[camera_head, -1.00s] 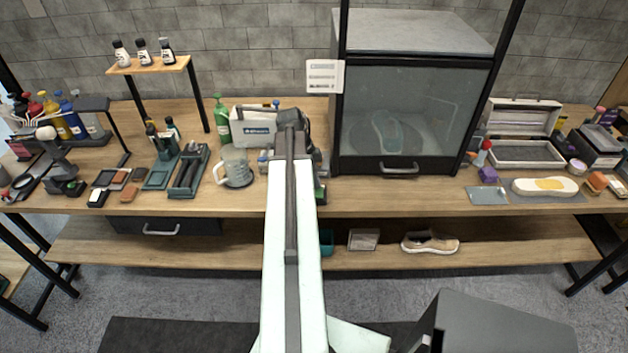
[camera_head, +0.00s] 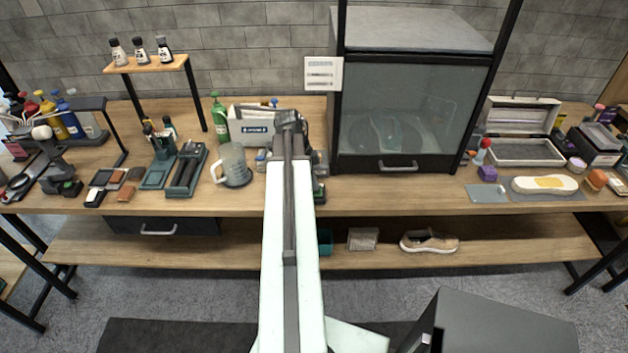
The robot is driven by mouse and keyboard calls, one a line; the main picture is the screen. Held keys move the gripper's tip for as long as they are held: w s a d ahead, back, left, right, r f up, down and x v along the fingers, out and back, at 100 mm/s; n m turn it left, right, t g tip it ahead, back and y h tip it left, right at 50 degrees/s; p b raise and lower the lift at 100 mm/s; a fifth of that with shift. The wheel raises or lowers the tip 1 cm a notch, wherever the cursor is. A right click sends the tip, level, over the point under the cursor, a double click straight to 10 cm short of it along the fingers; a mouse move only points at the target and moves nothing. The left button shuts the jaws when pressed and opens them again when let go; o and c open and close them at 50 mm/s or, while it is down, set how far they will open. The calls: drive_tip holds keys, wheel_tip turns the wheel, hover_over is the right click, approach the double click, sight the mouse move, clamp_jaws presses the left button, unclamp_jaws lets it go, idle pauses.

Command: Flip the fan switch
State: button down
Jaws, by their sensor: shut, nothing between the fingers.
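A white switch panel (camera_head: 323,73) with three small rows is fixed at the left front edge of the glass-fronted cabinet (camera_head: 415,162). The rows are too small to tell their positions. My gripper (camera_head: 289,120), at the dark far end of my pale arm, is shut and empty. It appears below and left of the panel in the picture, apart from it. Its fingertips are not clear against the dark items behind. A shoe (camera_head: 385,132) shows dimly behind the cabinet glass.
A white box (camera_head: 253,124), a green bottle (camera_head: 219,118) and a clear jug (camera_head: 232,163) stand left of my arm. A sneaker (camera_head: 429,242) lies on the lower shelf. Wooden bench top (camera_head: 400,190) is bare before the cabinet.

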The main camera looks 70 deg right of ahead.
drive_tip(key=shift+s+a+r, duration=0.1)
drive_tip(key=shift+s+a, duration=0.1)
drive_tip(key=shift+a, duration=0.2)
drive_tip(key=shift+r+p, duration=0.5)
drive_tip(key=shift+p, duration=0.05)
drive_tip(key=d+p+v, duration=0.1)
drive_tip(key=p+v, duration=1.1)
drive_tip(key=shift+s+a+r+p, duration=0.25)
drive_tip(key=shift+r+p, duration=0.05)
drive_tip(key=shift+r, duration=0.25)
drive_tip(key=shift+s+a, duration=0.4)
drive_tip(key=shift+a, duration=0.15)
